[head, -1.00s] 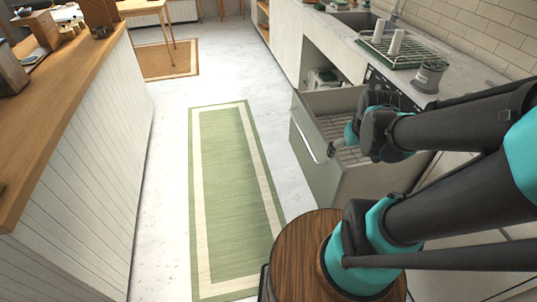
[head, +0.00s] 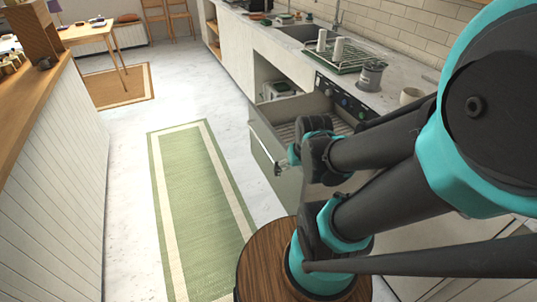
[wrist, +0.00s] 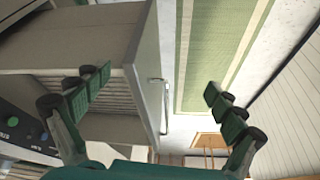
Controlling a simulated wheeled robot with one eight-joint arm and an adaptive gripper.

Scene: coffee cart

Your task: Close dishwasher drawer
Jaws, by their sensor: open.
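The dishwasher drawer (head: 265,148) is pulled out from under the counter, its wire rack (head: 290,134) partly visible. Its front panel with a bar handle faces the green mat. My gripper (head: 285,163) is at the drawer's front in the head view, where my arm hides part of the drawer. In the wrist view my gripper (wrist: 155,82) is open and empty. One finger appears over the drawer's inside and the other over the floor side, with the front panel (wrist: 147,75) and handle (wrist: 165,105) between them in the picture. Contact cannot be told.
A green mat (head: 195,195) lies on clear floor. A wood-topped cabinet (head: 50,180) stands at left.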

